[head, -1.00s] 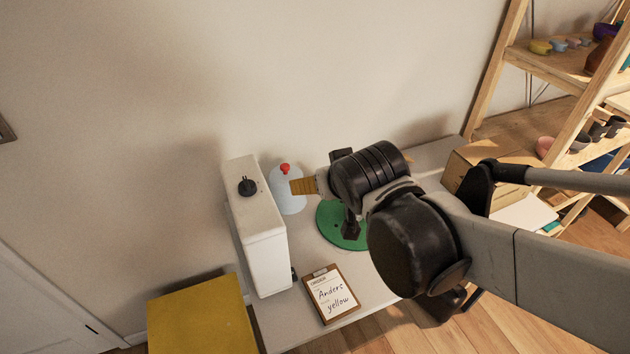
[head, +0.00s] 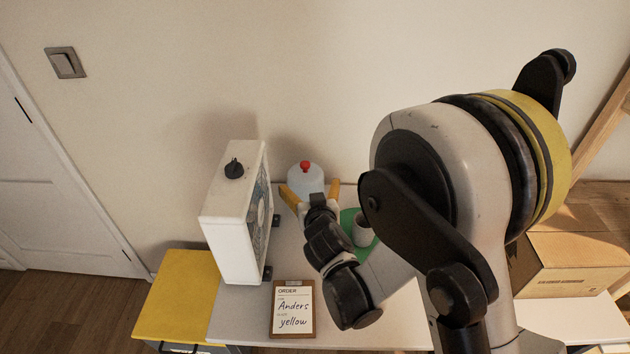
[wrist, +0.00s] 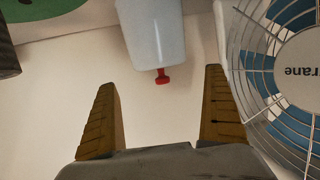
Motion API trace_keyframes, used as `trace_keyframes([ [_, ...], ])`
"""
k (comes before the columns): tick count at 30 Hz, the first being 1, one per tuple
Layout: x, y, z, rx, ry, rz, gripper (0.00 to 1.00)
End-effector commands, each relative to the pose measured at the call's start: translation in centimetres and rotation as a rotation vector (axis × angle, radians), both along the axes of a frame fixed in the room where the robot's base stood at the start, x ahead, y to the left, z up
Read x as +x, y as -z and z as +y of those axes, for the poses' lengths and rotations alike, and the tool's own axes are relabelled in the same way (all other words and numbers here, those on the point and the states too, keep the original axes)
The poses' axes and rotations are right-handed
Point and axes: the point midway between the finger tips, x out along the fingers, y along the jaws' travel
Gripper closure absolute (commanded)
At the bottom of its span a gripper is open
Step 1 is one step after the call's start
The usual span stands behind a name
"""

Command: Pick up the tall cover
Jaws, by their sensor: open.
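The tall cover (head: 305,178) is a pale blue, see-through dome with a red knob on top. It stands on the white table near the back wall, just right of the fan. In the wrist view the cover (wrist: 155,35) is at the top middle, with its red knob pointing down the picture between my fingertips. My gripper (head: 309,187) is open, with a yellow finger on either side of the cover in the head view. In the wrist view my gripper (wrist: 159,80) is empty, and its fingers do not touch the cover.
A white box fan (head: 232,215) with a black knob stands close on the left; its guard (wrist: 265,95) is near one finger. A green disc (head: 347,217) bears a grey cup (head: 362,231). A clipboard (head: 292,324) lies in front. A cardboard box (head: 572,264) is at right.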

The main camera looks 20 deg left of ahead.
Motion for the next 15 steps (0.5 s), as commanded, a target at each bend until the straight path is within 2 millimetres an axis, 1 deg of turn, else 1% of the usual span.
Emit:
trace_keyframes([
  [1,0.8,0.1,0.3,0.001,0.001,0.0,0.0],
  [4,2.3,0.9,1.0,0.0,0.002,0.0,0.0],
  [11,4.7,1.9,2.1,0.0,0.002,0.001,0.0],
  [15,6.7,2.7,3.0,-0.001,0.002,0.001,0.0],
])
